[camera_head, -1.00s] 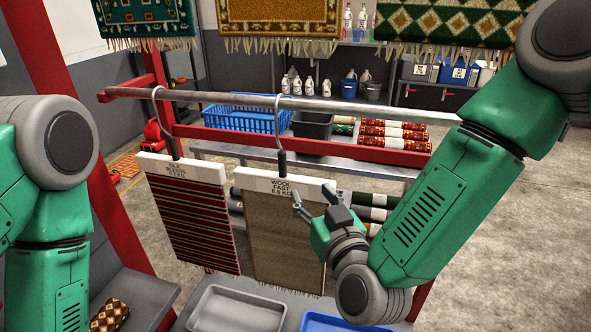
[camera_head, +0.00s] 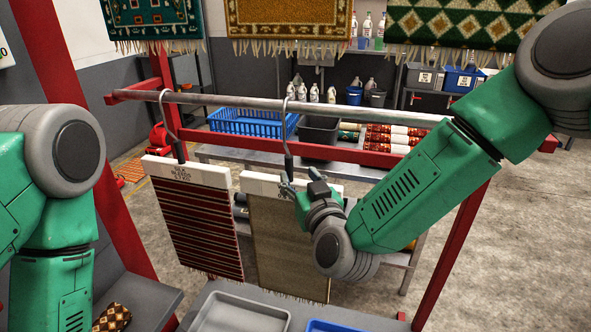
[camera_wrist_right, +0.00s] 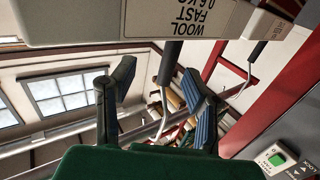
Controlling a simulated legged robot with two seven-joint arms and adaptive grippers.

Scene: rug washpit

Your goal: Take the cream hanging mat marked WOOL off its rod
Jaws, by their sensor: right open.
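The cream mat marked WOOL (camera_head: 290,245) hangs by a hook (camera_head: 287,130) from the grey rod (camera_head: 330,112). Its white header bar (camera_head: 262,184) is partly hidden by my right gripper. My right gripper (camera_head: 294,190) is in front of the bar near the hook's dark grip. In the right wrist view, the open fingers (camera_wrist_right: 160,88) stand on either side of the dark hook grip (camera_wrist_right: 169,66), apart from it, with the WOOL label (camera_wrist_right: 192,18) at the top. My left arm is at the left edge; its gripper is out of frame.
A striped red mat (camera_head: 198,225) hangs close on the left. A grey tray (camera_head: 238,314) and a blue tray (camera_head: 330,326) lie below. A blue basket (camera_head: 250,122) and a dark bin (camera_head: 320,130) stand behind the rod. Fringed rugs hang above.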

